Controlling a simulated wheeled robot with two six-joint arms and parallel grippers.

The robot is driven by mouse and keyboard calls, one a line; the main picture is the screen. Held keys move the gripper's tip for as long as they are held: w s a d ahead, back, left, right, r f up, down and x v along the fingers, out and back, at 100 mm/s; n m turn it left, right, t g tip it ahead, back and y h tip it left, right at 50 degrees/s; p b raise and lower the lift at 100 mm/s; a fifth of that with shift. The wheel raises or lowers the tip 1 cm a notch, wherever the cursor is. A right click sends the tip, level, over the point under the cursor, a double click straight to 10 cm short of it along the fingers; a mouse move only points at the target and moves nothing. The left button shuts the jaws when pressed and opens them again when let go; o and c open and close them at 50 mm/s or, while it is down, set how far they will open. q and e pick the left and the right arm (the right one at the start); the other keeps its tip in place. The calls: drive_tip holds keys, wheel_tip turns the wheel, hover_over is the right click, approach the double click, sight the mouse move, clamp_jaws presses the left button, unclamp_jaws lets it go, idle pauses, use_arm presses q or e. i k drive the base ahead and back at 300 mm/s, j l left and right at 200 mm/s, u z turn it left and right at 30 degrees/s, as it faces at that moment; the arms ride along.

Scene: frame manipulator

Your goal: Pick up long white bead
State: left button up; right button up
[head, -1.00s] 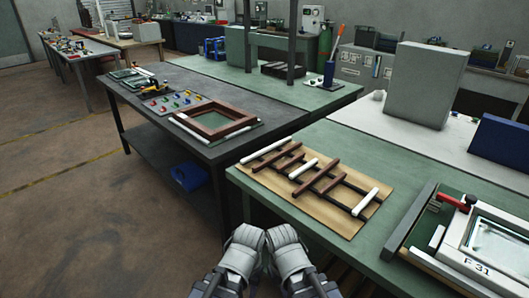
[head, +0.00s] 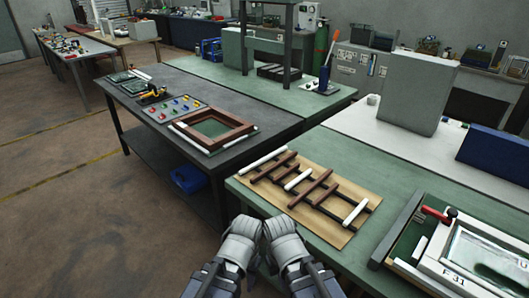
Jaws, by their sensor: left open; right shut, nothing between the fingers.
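Several white beads lie on a tan board on the green bench. One long white bead (head: 263,162) lies at the board's far left end. A shorter one (head: 298,179) lies in the middle among dark brown strips, and another (head: 355,212) lies near the right end. More thin white strips (head: 190,139) lie beside a brown frame on the dark table. My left gripper (head: 245,226) and my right gripper (head: 280,226) are close together at the bottom centre, in front of the bench edge, apart from the beads. The left is open, the right is shut and empty.
The tan board (head: 345,238) lies near the front edge of the green bench (head: 390,185). A white-framed tray (head: 425,268) with a red-handled tool (head: 437,215) stands at right. The dark table (head: 270,130) with the brown frame (head: 240,133) stands at left. Open floor lies on the left.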

sight(259, 163)
drive_tip(key=j+z, duration=0.1)
drive_tip(key=z, duration=0.45)
drive_tip(key=i+j+z, duration=0.2)
drive_tip(key=j+z, duration=0.25)
drive_tip(key=j, duration=0.2)
drive_tip(key=i+j+z, duration=0.2)
drive_tip(key=j, duration=0.15)
drive_tip(key=j+z, duration=0.35)
drive_tip(key=j, duration=3.05)
